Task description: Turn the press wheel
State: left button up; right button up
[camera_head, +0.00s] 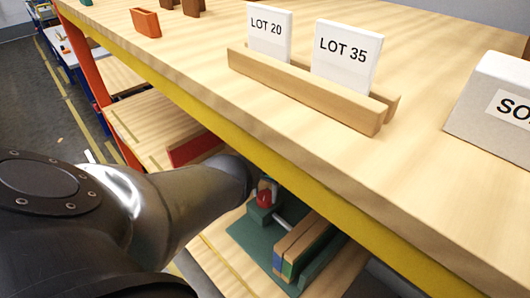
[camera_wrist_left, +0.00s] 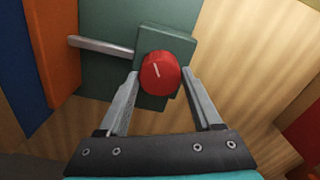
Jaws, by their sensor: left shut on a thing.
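The press wheel (camera_wrist_left: 161,72) is a round red knob with a white line on its face, slightly tilted from vertical. It sits on a dark green block at the end of the green press (camera_wrist_left: 110,32) on a lower shelf. My left gripper (camera_wrist_left: 160,75) is shut on the wheel, a finger on each side. In the head view the wheel (camera_head: 264,199) shows just past the end of my left arm, which hides most of the gripper. A silver rod (camera_wrist_left: 100,45) runs from the green block towards wooden, blue and green pieces. My right gripper is out of view.
The upper shelf, with a yellow front edge (camera_head: 250,148), overhangs the press. On it stand a wooden rack (camera_head: 300,93) with LOT 20 and LOT 35 cards, a grey labelled box (camera_head: 480,120) and an orange holder (camera_head: 146,23). Bare wood (camera_wrist_left: 240,50) lies right of the wheel.

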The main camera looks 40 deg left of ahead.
pick_arm(q)
jog(key=m, duration=0.5)
jog(key=shift+m, duration=0.3)
jog(key=m, duration=0.5)
dwell(0.4)
jog(key=o, duration=1.4)
jog(key=shift+c, duration=0.2)
